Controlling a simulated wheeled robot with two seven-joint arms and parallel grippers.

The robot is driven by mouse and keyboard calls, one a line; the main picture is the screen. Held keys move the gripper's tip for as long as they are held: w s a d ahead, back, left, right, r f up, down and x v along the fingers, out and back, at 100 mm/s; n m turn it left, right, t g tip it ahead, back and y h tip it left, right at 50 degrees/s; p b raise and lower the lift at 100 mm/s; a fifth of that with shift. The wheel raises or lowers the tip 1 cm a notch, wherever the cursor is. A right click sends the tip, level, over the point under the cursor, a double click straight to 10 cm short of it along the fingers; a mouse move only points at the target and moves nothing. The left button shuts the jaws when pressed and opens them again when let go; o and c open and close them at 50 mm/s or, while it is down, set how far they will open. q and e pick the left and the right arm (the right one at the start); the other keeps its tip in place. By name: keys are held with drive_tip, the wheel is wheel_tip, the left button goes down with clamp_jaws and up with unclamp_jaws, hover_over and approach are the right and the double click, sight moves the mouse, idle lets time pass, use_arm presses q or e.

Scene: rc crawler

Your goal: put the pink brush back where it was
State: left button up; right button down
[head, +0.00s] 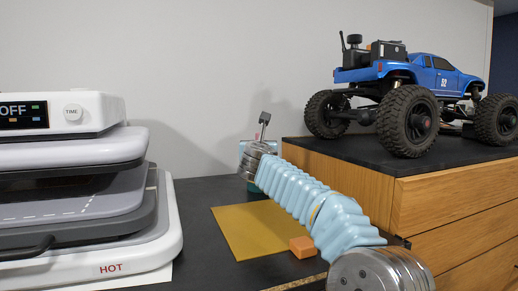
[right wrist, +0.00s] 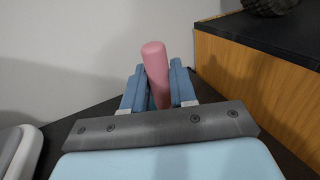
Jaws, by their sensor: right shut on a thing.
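The pink brush shows in the right wrist view as a plain rounded pink handle (right wrist: 157,75), standing nearly upright with a slight tilt. My right gripper (right wrist: 158,90) is shut on it, one blue finger on each side. The brush's lower end is hidden by the gripper. My left gripper is not in view.
A mustard mat (head: 245,235) lies on the dark table, with an orange block (head: 302,247) at its right. A heat press (head: 75,225) marked HOT stands at left. A blue RC truck (head: 420,85) stands on a wooden drawer cabinet (head: 450,205) at right. A wall is behind.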

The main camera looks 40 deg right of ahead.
drive_tip(key=c, duration=1.4)
unclamp_jaws()
drive_tip(key=shift+f, duration=0.15)
drive_tip(key=o, duration=0.5)
drive_tip(key=shift+o, duration=0.2)
drive_tip(key=shift+r, duration=0.3)
drive_tip(key=b+v, duration=0.3)
drive_tip(key=v, duration=0.9)
drive_tip(key=shift+f, duration=0.15)
